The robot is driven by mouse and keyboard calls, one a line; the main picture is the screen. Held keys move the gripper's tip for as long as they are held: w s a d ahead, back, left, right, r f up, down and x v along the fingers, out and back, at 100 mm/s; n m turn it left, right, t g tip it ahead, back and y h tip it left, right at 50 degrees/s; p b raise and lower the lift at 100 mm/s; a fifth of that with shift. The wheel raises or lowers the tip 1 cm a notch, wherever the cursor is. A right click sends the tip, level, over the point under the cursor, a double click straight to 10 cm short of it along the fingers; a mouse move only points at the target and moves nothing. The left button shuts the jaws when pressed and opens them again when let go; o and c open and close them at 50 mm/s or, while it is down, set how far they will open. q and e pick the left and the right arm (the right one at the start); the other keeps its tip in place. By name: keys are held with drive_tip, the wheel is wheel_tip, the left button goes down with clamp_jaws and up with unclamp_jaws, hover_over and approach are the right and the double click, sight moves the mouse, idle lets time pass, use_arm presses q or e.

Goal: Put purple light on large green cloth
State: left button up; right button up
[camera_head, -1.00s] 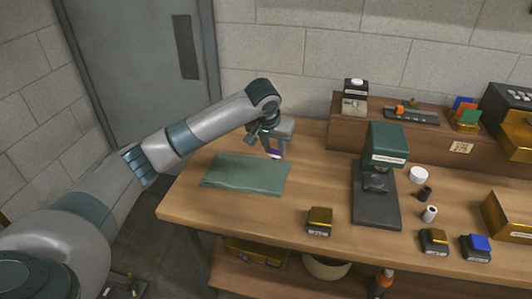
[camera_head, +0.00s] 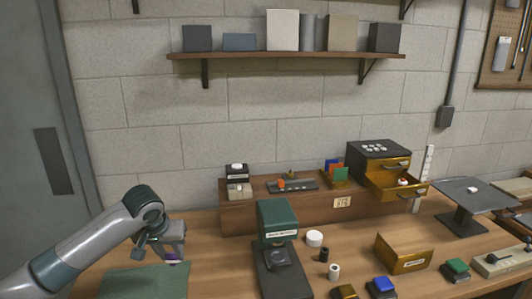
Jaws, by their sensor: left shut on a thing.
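My left gripper (camera_head: 173,256) points down over the table, close to the back right corner of the large green cloth (camera_head: 140,283). It is shut on the purple light (camera_head: 172,257), of which only a small purple and white part shows below the fingers. Whether the light touches the cloth or the table I cannot tell. The cloth lies flat at the table's left side and its front part is cut off by the bottom edge. My right gripper is not in view.
A green device on a dark base (camera_head: 277,222) stands right of the cloth. A white cap (camera_head: 314,238), a blue-topped block (camera_head: 381,286) and an open gold box (camera_head: 403,254) lie farther right. A wooden riser (camera_head: 300,207) carries a drawer cabinet (camera_head: 380,152).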

use_arm(q)
drive_tip(key=s+d+r, duration=0.2)
drive_tip(key=s+d, duration=0.2)
drive_tip(key=s, duration=0.3)
drive_tip(key=s+d+r+m, duration=0.1)
drive_tip(key=s+d+r, duration=0.1)
drive_tip(key=s+d, duration=0.3)
drive_tip(key=s, duration=0.3)
drive_tip(key=shift+s+r, duration=0.15)
drive_tip(key=shift+r, duration=0.15)
